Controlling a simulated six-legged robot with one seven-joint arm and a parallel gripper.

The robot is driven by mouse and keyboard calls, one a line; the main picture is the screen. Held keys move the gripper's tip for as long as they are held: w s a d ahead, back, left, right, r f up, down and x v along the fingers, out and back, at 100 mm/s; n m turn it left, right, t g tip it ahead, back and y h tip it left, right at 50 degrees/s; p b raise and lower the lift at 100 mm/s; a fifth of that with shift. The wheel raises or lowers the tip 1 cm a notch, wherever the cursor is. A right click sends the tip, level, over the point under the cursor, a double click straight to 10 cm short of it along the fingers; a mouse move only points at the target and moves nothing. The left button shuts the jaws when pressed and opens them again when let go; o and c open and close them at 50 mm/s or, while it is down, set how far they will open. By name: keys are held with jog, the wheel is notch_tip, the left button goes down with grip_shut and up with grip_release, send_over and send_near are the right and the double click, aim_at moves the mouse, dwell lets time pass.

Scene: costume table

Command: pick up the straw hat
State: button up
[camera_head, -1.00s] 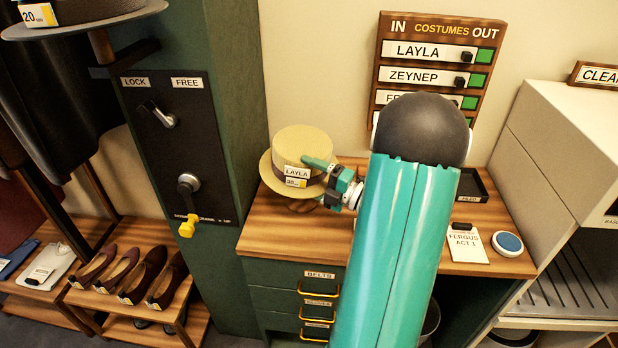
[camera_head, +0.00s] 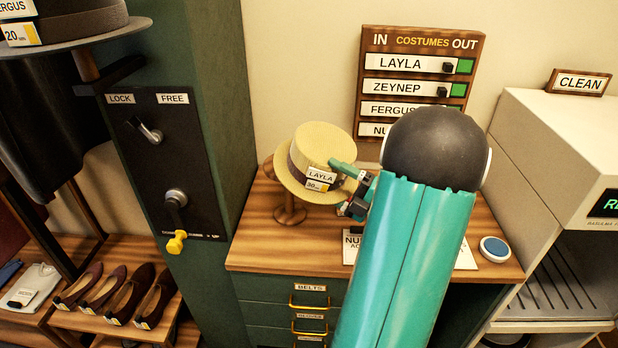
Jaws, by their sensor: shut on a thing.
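The straw hat (camera_head: 325,141) is pale yellow with a dark band and a tag reading LAYLA. It is tilted and held above the wooden table, clear of a small round wooden stand (camera_head: 290,212) that now shows below it. My gripper (camera_head: 343,180) is shut on the right side of the hat's brim. One teal finger lies over the hat near the tag; the other finger is mostly hidden behind the brim. My teal arm hides part of the table to the right.
The wooden table (camera_head: 255,245) has drawers below. A costume board (camera_head: 418,60) hangs behind. A round blue-topped item (camera_head: 495,247) lies at the table's right. A white cabinet (camera_head: 545,140) stands to the right, a green cabinet with levers (camera_head: 215,110) to the left.

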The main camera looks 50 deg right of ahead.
jog(key=s+d+r+g, duration=0.1)
jog(key=s+d, duration=0.1)
jog(key=s, duration=0.4)
jog(key=s+d+r+g+h, duration=0.1)
jog(key=s+d+g, duration=0.1)
jog(key=s, duration=0.5)
